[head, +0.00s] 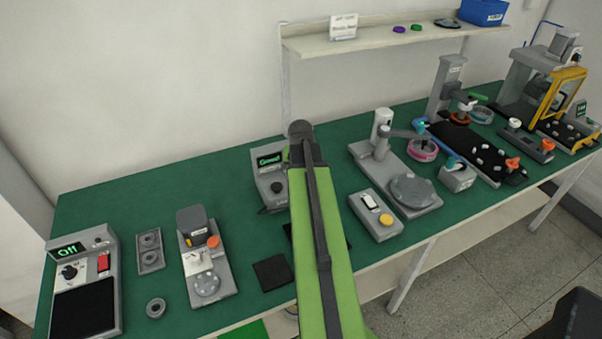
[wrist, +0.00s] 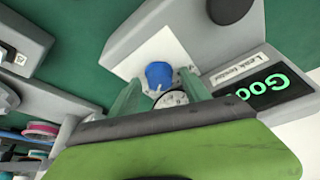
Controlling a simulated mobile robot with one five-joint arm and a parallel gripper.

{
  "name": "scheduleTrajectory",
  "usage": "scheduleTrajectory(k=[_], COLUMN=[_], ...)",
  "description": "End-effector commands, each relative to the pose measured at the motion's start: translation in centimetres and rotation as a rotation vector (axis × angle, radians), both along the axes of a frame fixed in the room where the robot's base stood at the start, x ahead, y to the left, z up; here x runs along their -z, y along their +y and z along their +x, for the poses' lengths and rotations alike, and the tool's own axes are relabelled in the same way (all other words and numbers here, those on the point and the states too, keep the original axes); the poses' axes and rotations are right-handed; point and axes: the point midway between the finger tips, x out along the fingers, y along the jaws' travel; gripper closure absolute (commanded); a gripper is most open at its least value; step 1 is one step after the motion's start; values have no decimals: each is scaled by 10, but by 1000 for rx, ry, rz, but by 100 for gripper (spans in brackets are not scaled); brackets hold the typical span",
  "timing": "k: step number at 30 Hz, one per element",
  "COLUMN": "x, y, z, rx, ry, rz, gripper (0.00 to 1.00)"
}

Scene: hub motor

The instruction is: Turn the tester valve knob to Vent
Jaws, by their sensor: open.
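The leak tester (head: 270,178) is a grey box with a lit green display, partly hidden behind my arm in the head view. A blue knob (wrist: 159,73) with a pale pointer mark sits on a white plate on the tester. My gripper (wrist: 160,80) is open, its two pale green fingers on either side of the blue knob. I cannot tell whether they touch it. Any position words around the knob are not readable. A round dial (wrist: 172,99) shows partly between the fingers.
In the head view, a grey fixture with a round plate (head: 414,190) stands right of my arm. A dark square pad (head: 272,272) lies in front of the tester.

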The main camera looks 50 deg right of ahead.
Motion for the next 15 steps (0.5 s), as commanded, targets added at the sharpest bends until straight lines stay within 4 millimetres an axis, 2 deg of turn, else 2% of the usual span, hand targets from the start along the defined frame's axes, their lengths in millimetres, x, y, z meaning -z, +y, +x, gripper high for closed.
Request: scheduleTrajectory(k=[2, 15], x=[-1, -1], y=[0, -1], z=[0, -1], rx=[0, 1], ry=[0, 0], rz=[0, 0], gripper=[45, 100])
